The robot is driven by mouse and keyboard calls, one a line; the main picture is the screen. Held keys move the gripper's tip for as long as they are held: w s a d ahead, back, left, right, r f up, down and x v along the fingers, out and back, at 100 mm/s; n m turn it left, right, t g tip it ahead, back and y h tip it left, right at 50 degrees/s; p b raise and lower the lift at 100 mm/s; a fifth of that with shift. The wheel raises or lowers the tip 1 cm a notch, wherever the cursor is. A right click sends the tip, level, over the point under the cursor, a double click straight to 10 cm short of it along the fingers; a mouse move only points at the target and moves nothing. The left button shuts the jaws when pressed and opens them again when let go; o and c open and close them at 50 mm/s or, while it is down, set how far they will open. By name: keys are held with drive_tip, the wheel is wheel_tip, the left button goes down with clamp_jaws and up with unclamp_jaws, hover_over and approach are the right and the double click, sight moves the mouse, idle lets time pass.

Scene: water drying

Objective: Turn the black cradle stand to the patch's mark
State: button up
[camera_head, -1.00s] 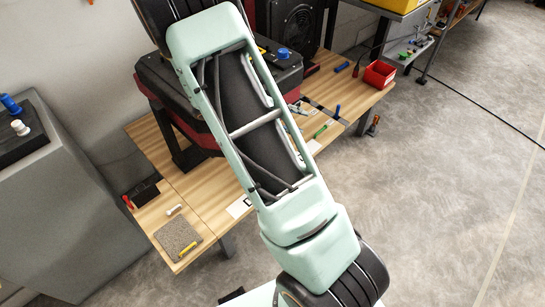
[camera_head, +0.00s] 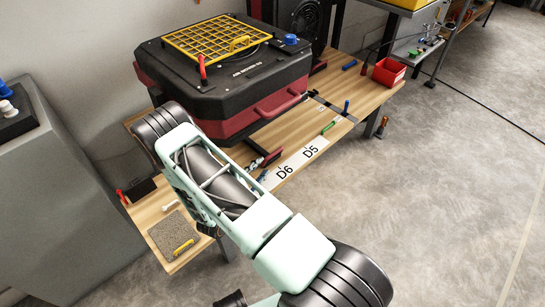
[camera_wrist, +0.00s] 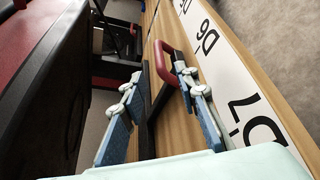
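A black bar with a red handle (camera_wrist: 170,60), likely part of the black cradle stand (camera_head: 262,159), juts from under the black and red machine over the wooden table. The rest of the stand is mostly hidden.
The machine (camera_head: 235,75) has a yellow grid on top and stands close behind my gripper. A red bin (camera_head: 389,71) and several small tools lie on the right of the table. A grey cabinet (camera_head: 60,190) stands at left.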

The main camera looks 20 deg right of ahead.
sight(273, 153)
drive_tip(key=b+x, duration=0.1)
drive_tip(key=x, duration=0.9)
drive_tip(key=shift+b, duration=0.4)
clamp_jaws()
